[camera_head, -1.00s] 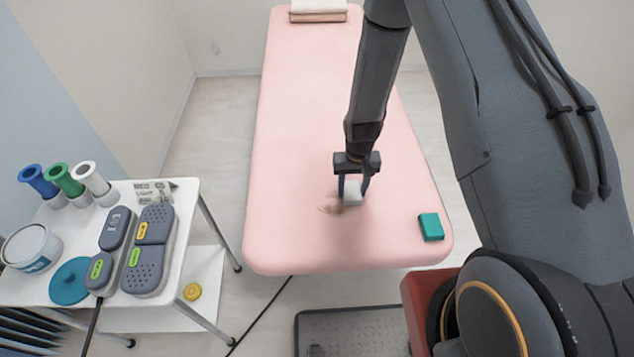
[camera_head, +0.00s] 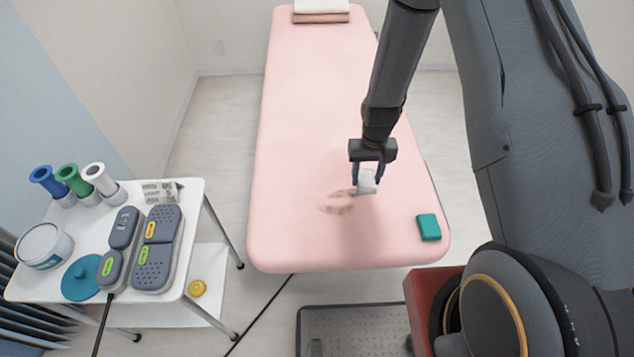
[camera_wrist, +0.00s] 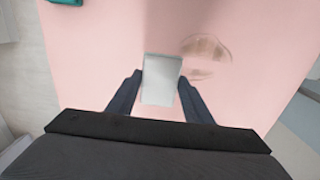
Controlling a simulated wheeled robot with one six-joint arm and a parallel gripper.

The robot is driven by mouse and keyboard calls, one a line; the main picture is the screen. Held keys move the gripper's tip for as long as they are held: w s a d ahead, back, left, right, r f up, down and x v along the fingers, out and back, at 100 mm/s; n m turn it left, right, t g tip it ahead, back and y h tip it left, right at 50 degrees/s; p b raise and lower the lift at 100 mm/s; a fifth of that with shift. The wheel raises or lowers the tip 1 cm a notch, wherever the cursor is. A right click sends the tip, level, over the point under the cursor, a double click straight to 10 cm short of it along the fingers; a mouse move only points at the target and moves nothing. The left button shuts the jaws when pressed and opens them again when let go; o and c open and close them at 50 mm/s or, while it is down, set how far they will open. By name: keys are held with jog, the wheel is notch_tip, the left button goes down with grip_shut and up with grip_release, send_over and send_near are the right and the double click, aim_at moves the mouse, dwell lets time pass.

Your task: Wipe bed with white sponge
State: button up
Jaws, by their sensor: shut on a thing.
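The pink bed (camera_head: 310,120) stretches from near to far in the middle of the head view. A brownish smudge (camera_head: 335,206) marks its near half; it also shows in the wrist view (camera_wrist: 207,50). My gripper (camera_head: 368,178) is shut on the white sponge (camera_head: 367,184), low over the bed just right of and beyond the smudge. In the wrist view the sponge (camera_wrist: 161,80) sits between the two fingers, beside the smudge. I cannot tell whether the sponge touches the bed.
A teal block (camera_head: 429,227) lies at the bed's near right corner. Folded towels (camera_head: 321,12) lie at the far end.

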jog(key=shift+r+p, duration=0.45)
jog(key=shift+r, duration=0.55)
